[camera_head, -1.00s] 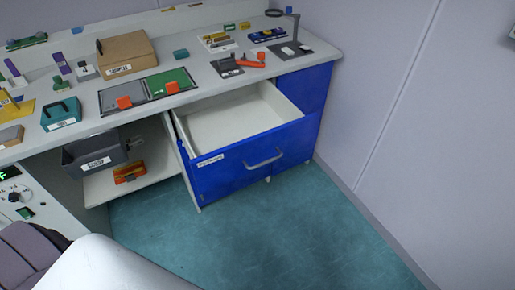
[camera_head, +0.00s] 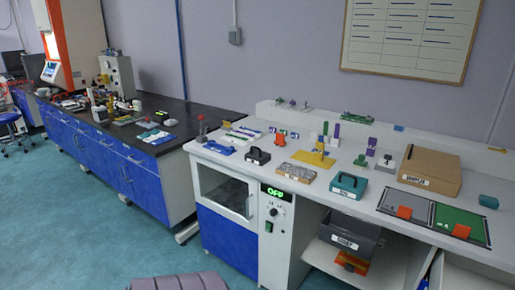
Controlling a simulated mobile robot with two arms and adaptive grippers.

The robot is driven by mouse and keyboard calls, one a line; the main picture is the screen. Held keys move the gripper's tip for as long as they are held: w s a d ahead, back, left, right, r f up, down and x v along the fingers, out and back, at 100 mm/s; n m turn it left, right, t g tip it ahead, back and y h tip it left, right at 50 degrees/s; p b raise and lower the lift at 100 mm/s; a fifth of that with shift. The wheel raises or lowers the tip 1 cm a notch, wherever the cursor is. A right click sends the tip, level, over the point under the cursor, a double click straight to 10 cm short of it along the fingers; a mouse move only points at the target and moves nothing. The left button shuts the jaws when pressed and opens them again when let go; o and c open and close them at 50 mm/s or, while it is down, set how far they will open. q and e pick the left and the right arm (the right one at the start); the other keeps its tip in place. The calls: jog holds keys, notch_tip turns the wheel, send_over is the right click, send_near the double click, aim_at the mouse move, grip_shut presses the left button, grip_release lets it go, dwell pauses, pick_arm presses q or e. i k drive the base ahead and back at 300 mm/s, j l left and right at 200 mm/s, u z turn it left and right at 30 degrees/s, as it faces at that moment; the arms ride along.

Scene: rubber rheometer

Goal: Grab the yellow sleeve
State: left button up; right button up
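A yellow piece (camera_head: 312,159) with a flat base and an upright part sits on the white bench, right of centre in the head view. I cannot tell at this size whether it is the yellow sleeve. A small yellow-orange item (camera_head: 497,149) lies at the far right on the back ledge, also too small to identify. Neither of my grippers is in view.
A brown labelled box (camera_head: 429,170) and a grey-green panel (camera_head: 434,217) are to the right.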

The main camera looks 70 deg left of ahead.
aim_at(320, 146)
jog(key=u, duration=1.65)
jog(key=i+j, duration=0.15)
jog(key=j, duration=0.1)
